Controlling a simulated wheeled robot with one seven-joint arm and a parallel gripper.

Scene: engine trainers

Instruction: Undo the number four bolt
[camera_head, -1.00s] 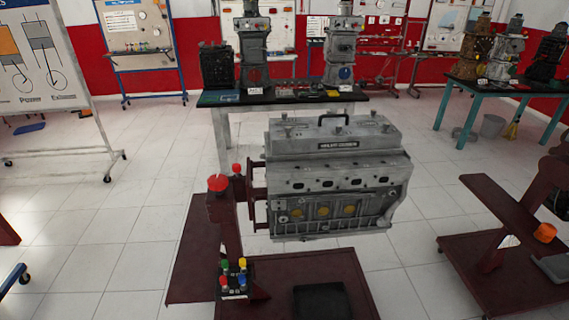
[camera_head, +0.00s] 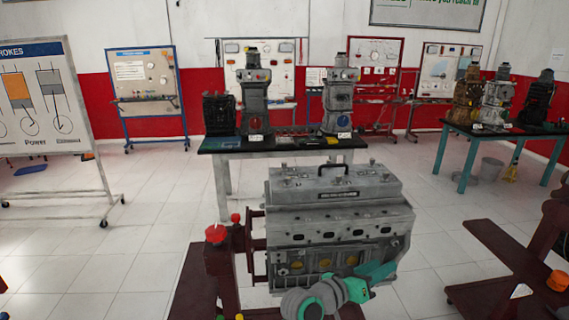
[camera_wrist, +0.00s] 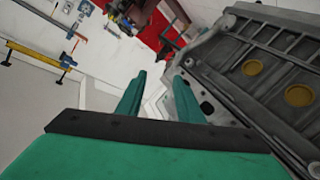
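The grey engine block (camera_head: 335,225) hangs on a dark red stand at the centre of the head view. Its side, with round yellow plugs, fills the right of the wrist view (camera_wrist: 250,66). I cannot make out a number four bolt or any numbering. My teal gripper (camera_head: 384,269) is in front of the engine's lower right side. In the wrist view its two fingers (camera_wrist: 160,80) are apart with nothing between them. The right finger is close beside the engine's edge; I cannot tell whether it touches. My arm and gripper hide part of the engine's lower side.
The dark red stand (camera_head: 222,262) with red knobs (camera_head: 216,233) is left of the engine. A black-topped table (camera_head: 285,143) with engine models stands behind. Another dark red stand (camera_head: 500,245) is at the right. White tiled floor (camera_head: 140,210) is clear on the left.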

